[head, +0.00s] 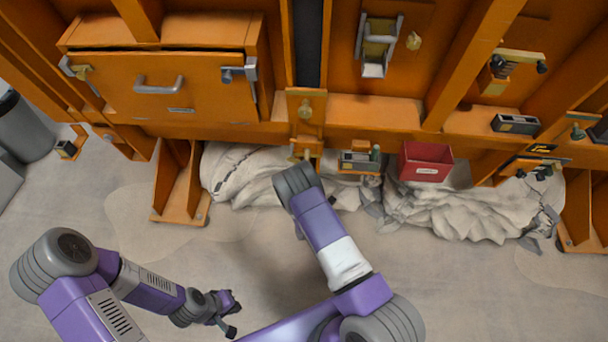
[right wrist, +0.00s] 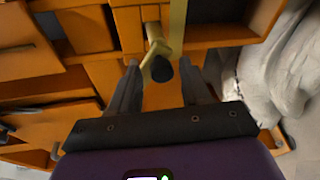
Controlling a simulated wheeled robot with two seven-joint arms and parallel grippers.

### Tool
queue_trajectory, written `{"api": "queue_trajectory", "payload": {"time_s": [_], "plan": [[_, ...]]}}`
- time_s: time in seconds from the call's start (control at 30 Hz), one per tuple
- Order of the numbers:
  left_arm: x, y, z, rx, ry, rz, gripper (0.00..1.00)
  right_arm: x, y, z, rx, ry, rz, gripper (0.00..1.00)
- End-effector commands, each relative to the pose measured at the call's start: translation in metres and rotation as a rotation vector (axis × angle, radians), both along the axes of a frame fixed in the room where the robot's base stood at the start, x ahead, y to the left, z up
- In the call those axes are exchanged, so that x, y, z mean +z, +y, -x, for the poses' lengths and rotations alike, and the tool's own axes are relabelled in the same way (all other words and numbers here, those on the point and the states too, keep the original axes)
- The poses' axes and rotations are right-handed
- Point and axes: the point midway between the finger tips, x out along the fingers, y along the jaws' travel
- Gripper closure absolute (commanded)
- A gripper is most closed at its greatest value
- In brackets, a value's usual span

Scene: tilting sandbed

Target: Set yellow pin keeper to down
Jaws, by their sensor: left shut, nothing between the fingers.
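A yellow brass pin keeper (right wrist: 158,49) with a dark rounded knob sits on the orange frame in the right wrist view. Its arm slants up toward a pale upright strip. In the head view, brass fittings (head: 305,110) show on the orange post above my right wrist; the lower part there is partly hidden. My right gripper (right wrist: 160,66) is open, with one finger on each side of the knob. I see gaps at both sides and cannot tell any contact. My left gripper (head: 229,313) is shut and empty, low over the floor, far from the frame.
An orange drawer (head: 170,88) with a grey handle is at upper left. Pale lumpy sacks (head: 455,208) lie below.

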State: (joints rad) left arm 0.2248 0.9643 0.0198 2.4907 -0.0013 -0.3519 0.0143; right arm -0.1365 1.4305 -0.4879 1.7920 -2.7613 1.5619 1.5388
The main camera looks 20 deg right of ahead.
Motion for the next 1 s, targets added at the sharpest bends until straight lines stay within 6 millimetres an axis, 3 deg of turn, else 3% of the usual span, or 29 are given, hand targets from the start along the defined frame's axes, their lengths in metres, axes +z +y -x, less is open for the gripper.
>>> {"api": "queue_trajectory", "payload": {"time_s": [0.3,0.7,1.0], "plan": [[0.001,0.000,0.000,0.000,0.000,0.000,1.00,-0.002,-0.002,0.005,-0.006,0.007,0.003,0.53],[0.014,0.000,0.000,0.000,0.000,0.000,1.00,-0.001,0.019,0.061,-0.003,0.007,0.002,0.53],[0.015,0.000,0.000,0.000,0.000,0.000,1.00,-0.001,0.023,0.073,-0.004,0.003,0.002,0.53]]}}
